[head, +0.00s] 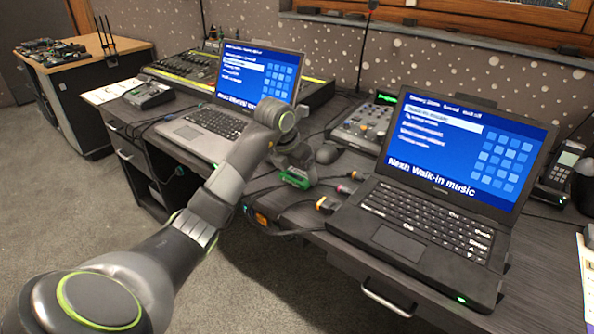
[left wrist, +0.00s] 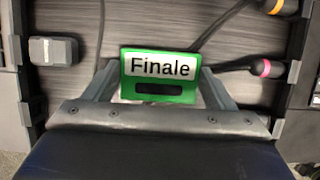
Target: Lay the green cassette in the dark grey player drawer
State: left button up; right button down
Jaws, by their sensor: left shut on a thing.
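The green cassette (head: 295,178) is in the jaws of my left gripper (head: 299,172), over the desk between the two laptops. In the left wrist view the cassette (left wrist: 160,88) shows a white label reading "Finale" and a dark window, with my left gripper's fingers (left wrist: 160,84) on either side of it. I cannot tell whether the cassette touches the desk. I cannot clearly make out the dark grey player drawer in either view. My right gripper is not in view.
An open laptop (head: 415,216) stands close on the right, another laptop (head: 207,128) on the left. Cables with coloured connectors (head: 346,189) lie beside the cassette. A small mixer (head: 366,126) stands behind. A grey block (left wrist: 54,50) shows in the left wrist view.

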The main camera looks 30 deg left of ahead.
pick_arm(q)
jog(key=o, duration=1.1)
jog(key=shift+c, duration=0.2)
